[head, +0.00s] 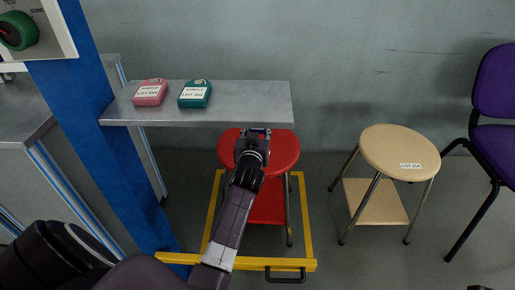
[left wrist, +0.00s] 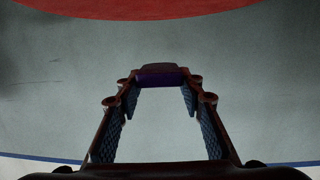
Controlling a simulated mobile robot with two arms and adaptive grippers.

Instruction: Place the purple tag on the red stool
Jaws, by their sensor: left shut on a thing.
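The red stool (head: 284,150) stands in a yellow floor frame below the grey shelf. Its red seat (left wrist: 130,8) also shows along the top of the left wrist view. My left gripper (head: 258,134) is over the seat in the head view, near the shelf's front edge. In the left wrist view the left gripper (left wrist: 160,82) is shut on the dark purple tag (left wrist: 160,76), held between its fingertips. The tag is in shadow, and I cannot make it out in the head view. My right gripper is not in view.
A pink tag (head: 149,97) and a teal tag (head: 195,101) lie on the grey shelf (head: 240,97). A blue post (head: 85,95) stands left. A beige stool (head: 385,145) and a purple chair (head: 495,145) stand right. The yellow frame (head: 308,225) surrounds the red stool.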

